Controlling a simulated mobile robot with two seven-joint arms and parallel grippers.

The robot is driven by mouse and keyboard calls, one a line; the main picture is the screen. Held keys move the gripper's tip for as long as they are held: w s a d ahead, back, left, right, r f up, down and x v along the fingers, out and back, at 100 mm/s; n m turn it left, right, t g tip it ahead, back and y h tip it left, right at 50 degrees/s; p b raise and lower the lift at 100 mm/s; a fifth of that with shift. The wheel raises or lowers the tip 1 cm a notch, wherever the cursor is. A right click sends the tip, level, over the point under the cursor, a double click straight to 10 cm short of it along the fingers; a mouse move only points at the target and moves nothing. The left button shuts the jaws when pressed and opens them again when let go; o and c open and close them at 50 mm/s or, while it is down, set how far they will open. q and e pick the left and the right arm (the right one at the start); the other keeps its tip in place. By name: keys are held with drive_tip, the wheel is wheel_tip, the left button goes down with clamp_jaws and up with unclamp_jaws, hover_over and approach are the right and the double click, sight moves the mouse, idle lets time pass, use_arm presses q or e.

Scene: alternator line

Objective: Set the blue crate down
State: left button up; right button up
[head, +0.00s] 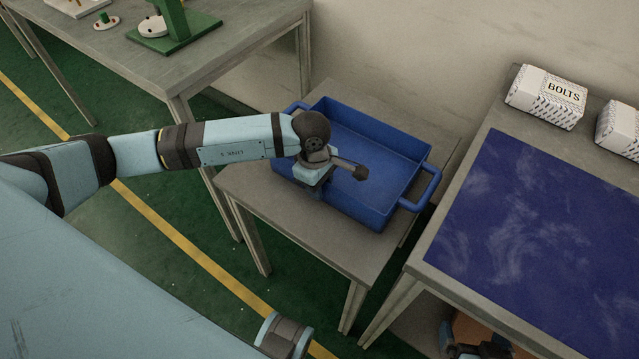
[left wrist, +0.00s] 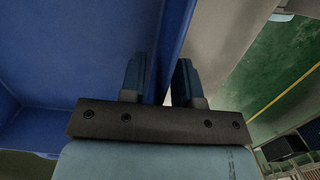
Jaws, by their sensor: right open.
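The blue crate (head: 385,205) is over the small grey table (head: 262,215) in the head view, its base level with or very near the tabletop; I cannot tell whether it touches. It looks empty and about level, with a handle at each end. My left gripper (head: 312,185) is at the crate's near-left wall. My right gripper (head: 472,345) shows only partly at the bottom edge, open, away from the crate.
A table with a blue mat (head: 540,235) stands close on the right, with white bolt boxes (head: 546,97) at its back. Another grey table (head: 150,72) at the left holds a green fixture (head: 175,25). An orange-brown object (head: 478,328) is low at the bottom right.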

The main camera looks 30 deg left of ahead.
use_arm(q)
drive_tip(key=r, duration=0.4)
drive_tip(key=a+r+p, duration=0.1)
drive_tip(key=r, duration=0.7)
drive_tip(key=shift+w+a+r, duration=0.1)
drive_tip(key=shift+a, duration=0.1)
